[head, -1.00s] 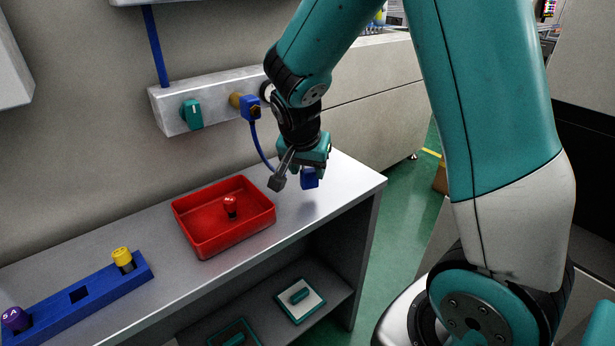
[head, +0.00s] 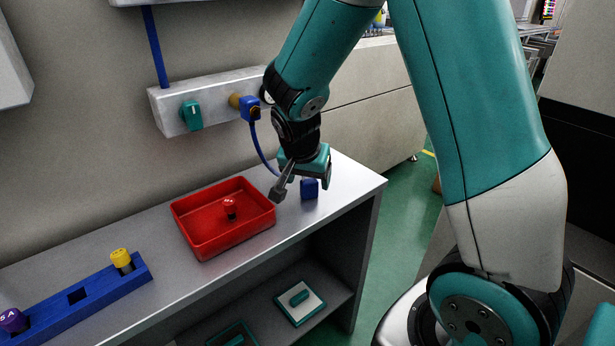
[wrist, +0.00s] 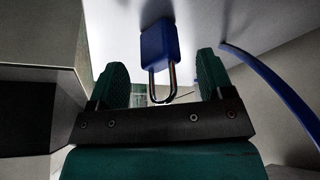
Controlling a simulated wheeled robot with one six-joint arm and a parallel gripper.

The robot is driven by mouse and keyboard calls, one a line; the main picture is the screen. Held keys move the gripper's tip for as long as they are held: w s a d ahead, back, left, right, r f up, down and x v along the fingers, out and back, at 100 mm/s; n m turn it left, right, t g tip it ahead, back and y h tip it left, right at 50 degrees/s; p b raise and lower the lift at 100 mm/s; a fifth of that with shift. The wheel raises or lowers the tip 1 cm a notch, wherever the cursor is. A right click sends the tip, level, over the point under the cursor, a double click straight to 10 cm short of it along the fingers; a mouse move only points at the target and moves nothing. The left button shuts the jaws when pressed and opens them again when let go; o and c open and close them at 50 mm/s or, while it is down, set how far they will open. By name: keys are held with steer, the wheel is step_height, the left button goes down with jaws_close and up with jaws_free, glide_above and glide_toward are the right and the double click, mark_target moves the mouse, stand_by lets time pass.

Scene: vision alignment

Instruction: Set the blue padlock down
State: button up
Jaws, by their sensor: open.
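The blue padlock (head: 310,189) is at the right end of the grey bench top (head: 345,180), right of the red tray, and appears to rest on the surface. In the wrist view, the padlock (wrist: 160,47) shows its blue body beyond the fingertips and its metal shackle pointing back toward my gripper. My gripper (head: 312,178) is low over the padlock and open. In the wrist view, its two green fingers (wrist: 161,78) stand apart on either side of the shackle, with gaps on both sides. The padlock's shackle is hidden in the head view.
A blue rack (head: 100,299) with a yellow-topped piece (head: 120,259) and a purple one (head: 12,320) lies at left. A blue cable (head: 262,150) hangs from a blue plug (head: 250,108) behind my gripper.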

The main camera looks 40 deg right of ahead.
steer(key=p+v, duration=0.1)
steer(key=v, duration=1.1)
steer(key=s+a+r+n+g+y, duration=0.2)
steer(key=s+a+n+y, duration=0.5)
steer(key=s+a+n, duration=1)
steer(key=shift+s+r+n+g+y, duration=0.3)
steer(key=shift+s+r+n+y, duration=0.15)
steer(key=shift+s, duration=0.75)
